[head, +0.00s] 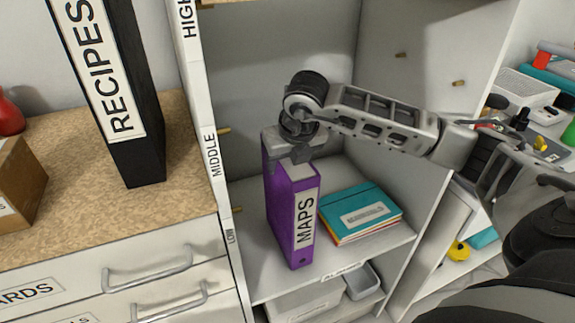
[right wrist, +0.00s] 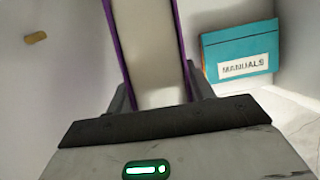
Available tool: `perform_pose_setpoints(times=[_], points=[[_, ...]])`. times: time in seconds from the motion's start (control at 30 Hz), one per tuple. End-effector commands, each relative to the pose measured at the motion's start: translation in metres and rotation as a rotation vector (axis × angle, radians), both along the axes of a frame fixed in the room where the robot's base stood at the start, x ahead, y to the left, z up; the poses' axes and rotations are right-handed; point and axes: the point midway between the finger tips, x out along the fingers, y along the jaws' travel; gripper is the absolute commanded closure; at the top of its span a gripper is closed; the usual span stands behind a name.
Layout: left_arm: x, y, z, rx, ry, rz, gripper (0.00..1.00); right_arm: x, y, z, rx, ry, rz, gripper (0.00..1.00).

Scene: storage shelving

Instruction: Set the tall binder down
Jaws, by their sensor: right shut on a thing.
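A tall purple binder labelled MAPS (head: 304,220) stands upright in the shelving bay, over the low shelf board (head: 245,240). My right gripper (head: 290,152) is shut on the binder's top end from above. In the right wrist view the purple-edged binder (right wrist: 152,50) runs between the two fingers of the right gripper (right wrist: 160,98). The binder's lower end appears at the shelf surface; I cannot tell whether it touches. My left gripper is not in view.
Teal folders labelled MANUALS (head: 362,208) lie in a stack just right of the binder. A black RECIPES binder (head: 140,130) stands on the counter (head: 190,190) at left. The bay's side wall (head: 435,90) is at right. A grey bin (head: 310,300) sits below.

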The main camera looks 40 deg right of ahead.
Motion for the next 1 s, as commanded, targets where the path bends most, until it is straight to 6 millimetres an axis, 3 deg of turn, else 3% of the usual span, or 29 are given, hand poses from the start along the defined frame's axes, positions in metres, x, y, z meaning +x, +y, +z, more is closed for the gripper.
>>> perform_pose_setpoints(times=[0.33,0.37,0.43,0.8,1.0], points=[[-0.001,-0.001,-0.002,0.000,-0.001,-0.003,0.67,0.002,-0.001,-0.001,0.000,-0.007,-0.001,1.00],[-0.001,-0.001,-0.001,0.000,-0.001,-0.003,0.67,0.001,-0.001,-0.001,-0.001,-0.004,-0.001,0.42],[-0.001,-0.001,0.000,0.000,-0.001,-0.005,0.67,0.001,-0.001,-0.001,0.000,-0.003,-0.001,0.26],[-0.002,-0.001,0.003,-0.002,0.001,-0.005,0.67,0.000,0.000,0.006,-0.001,-0.005,-0.001,0.26],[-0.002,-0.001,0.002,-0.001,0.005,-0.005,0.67,-0.012,0.002,0.036,-0.001,-0.008,-0.001,0.26]])
